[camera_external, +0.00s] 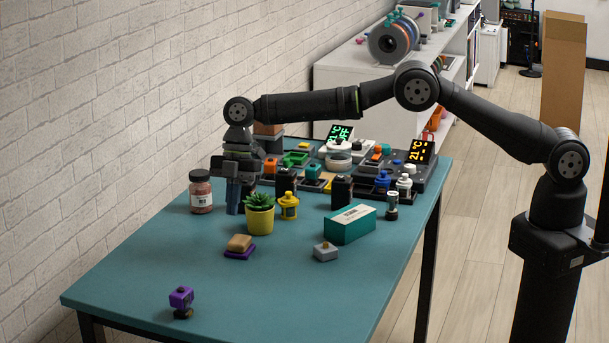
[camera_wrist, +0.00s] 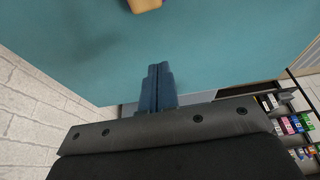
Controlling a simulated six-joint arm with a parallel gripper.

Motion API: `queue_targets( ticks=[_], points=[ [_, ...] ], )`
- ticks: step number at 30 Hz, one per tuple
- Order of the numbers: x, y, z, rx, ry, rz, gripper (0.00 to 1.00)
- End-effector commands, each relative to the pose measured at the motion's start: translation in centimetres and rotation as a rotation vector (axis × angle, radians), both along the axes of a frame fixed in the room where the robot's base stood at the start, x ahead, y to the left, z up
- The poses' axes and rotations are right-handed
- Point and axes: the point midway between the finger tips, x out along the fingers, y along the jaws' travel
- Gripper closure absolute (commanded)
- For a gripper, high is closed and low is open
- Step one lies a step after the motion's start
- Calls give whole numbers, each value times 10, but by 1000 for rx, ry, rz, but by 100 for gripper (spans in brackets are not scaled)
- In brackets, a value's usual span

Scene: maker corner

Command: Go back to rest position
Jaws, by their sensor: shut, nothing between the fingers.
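My gripper (camera_external: 233,205) points down over the back left part of the teal table (camera_external: 190,270), in the external view, between the jar and the plant pot. Its blue fingers are shut with nothing between them. In the wrist view the closed gripper fingers (camera_wrist: 158,72) stand in front of bare teal tabletop (camera_wrist: 80,60). My arm reaches across from its base at the right, its elbow raised above the table. How far the fingertips are from the tabletop is hard to tell.
A jar (camera_external: 201,192), a yellow plant pot (camera_external: 260,216) and a yellow bottle-like piece (camera_external: 289,206) stand close to my gripper. A teal box (camera_external: 349,224), a grey piece (camera_external: 325,252) and a purple-based block (camera_external: 239,246) lie nearer. The front table area is mostly clear.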

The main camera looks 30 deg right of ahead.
Motion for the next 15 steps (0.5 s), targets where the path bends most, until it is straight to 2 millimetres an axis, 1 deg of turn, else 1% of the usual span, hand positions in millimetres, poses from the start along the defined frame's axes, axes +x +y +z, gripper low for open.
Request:
queue_targets(
  ticks=[4,7,11,15],
  points=[
    [-1,1,-3,-1,1,0,100],
    [-3,3,-12,-1,1,0,100],
    [-9,7,-33,-3,1,2,100],
    [-16,13,-59,-3,1,1,100]
  ],
)
